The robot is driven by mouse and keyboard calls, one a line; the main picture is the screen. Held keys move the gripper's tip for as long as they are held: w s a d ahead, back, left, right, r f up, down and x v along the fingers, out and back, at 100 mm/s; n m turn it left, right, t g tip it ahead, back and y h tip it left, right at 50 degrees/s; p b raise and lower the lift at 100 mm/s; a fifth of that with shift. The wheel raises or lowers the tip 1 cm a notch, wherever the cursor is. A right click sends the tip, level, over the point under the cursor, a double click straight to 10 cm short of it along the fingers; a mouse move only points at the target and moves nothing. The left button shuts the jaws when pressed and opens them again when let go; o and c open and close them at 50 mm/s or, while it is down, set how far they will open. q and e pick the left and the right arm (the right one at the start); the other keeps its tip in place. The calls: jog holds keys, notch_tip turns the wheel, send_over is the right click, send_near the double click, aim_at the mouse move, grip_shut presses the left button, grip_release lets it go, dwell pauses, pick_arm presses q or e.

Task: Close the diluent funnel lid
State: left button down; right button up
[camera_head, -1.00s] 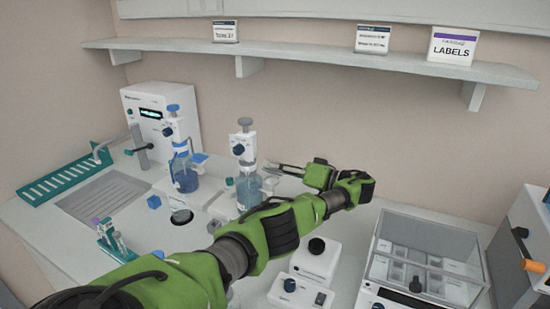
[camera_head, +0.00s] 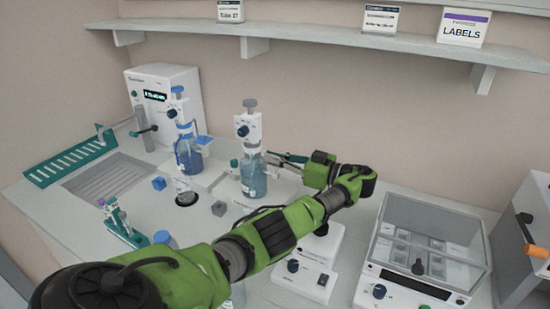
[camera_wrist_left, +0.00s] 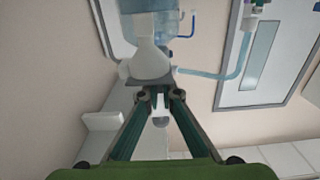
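My left gripper (camera_head: 284,157) reaches in from the right, level with the upper part of a clear blue bottle (camera_head: 252,177) with a white dispenser head (camera_head: 248,127). In the left wrist view the gripper's fingertips (camera_wrist_left: 161,97) are a little apart, with a small white and grey piece (camera_wrist_left: 160,117) visible between or behind them. A rounded white part (camera_wrist_left: 149,60) and a pale blue bottle (camera_wrist_left: 150,22) lie just beyond the tips. Contact cannot be told. I cannot clearly make out the diluent funnel or its lid. My right gripper is not in view.
A second blue bottle with a dispenser (camera_head: 187,150) stands to the left. A clear-covered instrument (camera_head: 425,250) and a white stirrer-like device (camera_head: 305,275) stand at the front right. A green rack (camera_head: 70,160) is at the far left. A shelf (camera_head: 320,36) runs above.

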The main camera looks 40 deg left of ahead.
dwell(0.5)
pick_arm(q)
jog(key=c, duration=2.2)
grip_release()
jog(key=shift+a+f, duration=0.1)
jog(key=shift+c, duration=0.2)
jog(key=shift+r, duration=0.4)
notch_tip(320, 180, up, 9)
jog(key=shift+r, duration=0.15)
jog(key=shift+s, duration=0.1)
